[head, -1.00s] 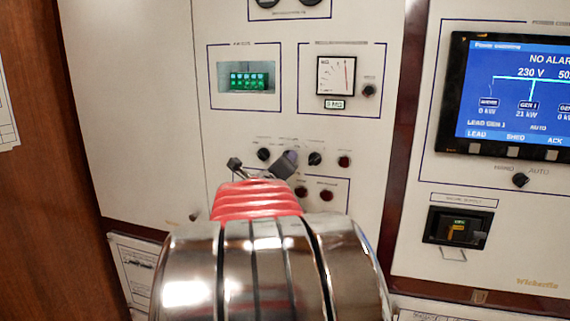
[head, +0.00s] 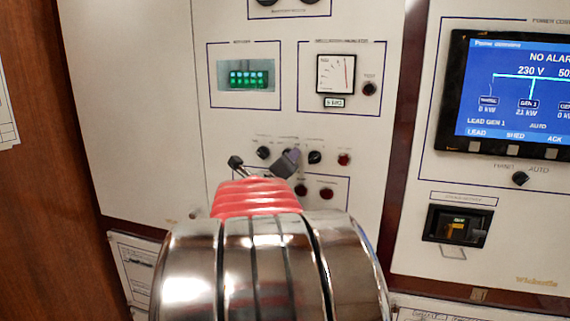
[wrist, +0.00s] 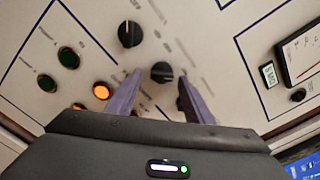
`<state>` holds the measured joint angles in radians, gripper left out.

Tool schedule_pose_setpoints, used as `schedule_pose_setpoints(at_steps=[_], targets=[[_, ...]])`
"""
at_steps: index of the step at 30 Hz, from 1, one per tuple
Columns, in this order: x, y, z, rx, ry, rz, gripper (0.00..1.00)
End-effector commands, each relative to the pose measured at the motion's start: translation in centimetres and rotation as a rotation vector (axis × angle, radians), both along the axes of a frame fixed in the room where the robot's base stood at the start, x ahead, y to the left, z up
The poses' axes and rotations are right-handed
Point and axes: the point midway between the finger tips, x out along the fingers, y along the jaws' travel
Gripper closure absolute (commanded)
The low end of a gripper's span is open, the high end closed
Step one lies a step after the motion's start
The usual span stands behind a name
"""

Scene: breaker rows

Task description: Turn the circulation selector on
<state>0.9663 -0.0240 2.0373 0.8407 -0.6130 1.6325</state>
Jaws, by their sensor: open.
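My gripper (head: 264,159) is open in front of the cream panel's row of small rotary knobs. In the wrist view its two purple-grey fingers (wrist: 160,78) stand apart, one to each side of a black rotary knob (wrist: 161,72). The knob shows between the fingertips; I cannot tell whether either finger touches it. Another black rotary knob (wrist: 130,33) sits above and to the left of it. In the head view black knobs (head: 315,157) show beside the fingers, and part of the row is hidden. The labels are too blurred to tell which knob is the circulation selector.
A needle meter (head: 336,74) and a green display (head: 248,75) are above the knobs. A blue screen (head: 520,90) is at right.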

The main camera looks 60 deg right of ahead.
Motion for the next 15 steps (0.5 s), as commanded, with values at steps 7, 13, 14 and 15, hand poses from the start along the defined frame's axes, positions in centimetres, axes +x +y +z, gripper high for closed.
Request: schedule_pose_setpoints(at_steps=[7,13,14,15], targets=[[0.0,0.7,0.2,-0.003,0.0,0.001,0.53],[-0.2,2.9,0.2,-0.003,-0.002,0.002,0.53],[-0.2,3.3,0.2,-0.003,-0.002,0.002,0.53],[-0.2,3.8,0.2,-0.003,-0.001,0.001,0.53]])
